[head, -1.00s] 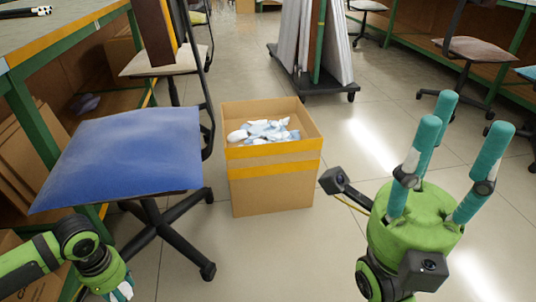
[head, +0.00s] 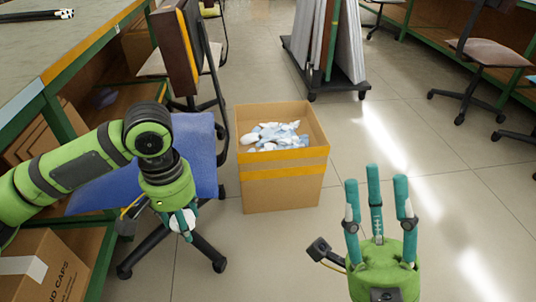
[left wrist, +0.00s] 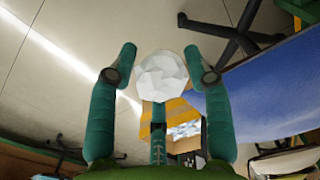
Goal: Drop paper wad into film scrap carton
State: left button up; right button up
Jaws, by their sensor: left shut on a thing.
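The white, faceted paper wad (left wrist: 162,76) sits between the teal fingers of my left gripper (left wrist: 160,62) in the left wrist view. In the head view my left gripper (head: 183,226) points down over the floor, in front of the blue chair and left of the carton; a little of the wad (head: 174,222) shows between its fingers. The open film scrap carton (head: 282,190), brown with a yellow band, stands on the floor holding pale blue and white crumpled scraps (head: 274,134). My right gripper (head: 376,190) is open and empty, fingers up, right of the carton.
A blue-seated chair (head: 206,150) stands close left of the carton. A workbench (head: 60,62) runs along the left. Another cardboard box (head: 40,270) is at bottom left. A panel cart (head: 330,75) stands behind.

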aim_at(273, 140)
jog(key=i+l+u, duration=0.1)
jog(key=l, duration=0.3)
jog(key=i+l, duration=0.25)
jog(key=i+l+u, duration=0.15)
jog(key=l, duration=0.35)
jog(key=i+l, duration=0.15)
jog(key=l, duration=0.25)
jog(key=i+l+u, duration=0.35)
jog(key=i+l, duration=0.6)
jog(key=i, duration=0.35)
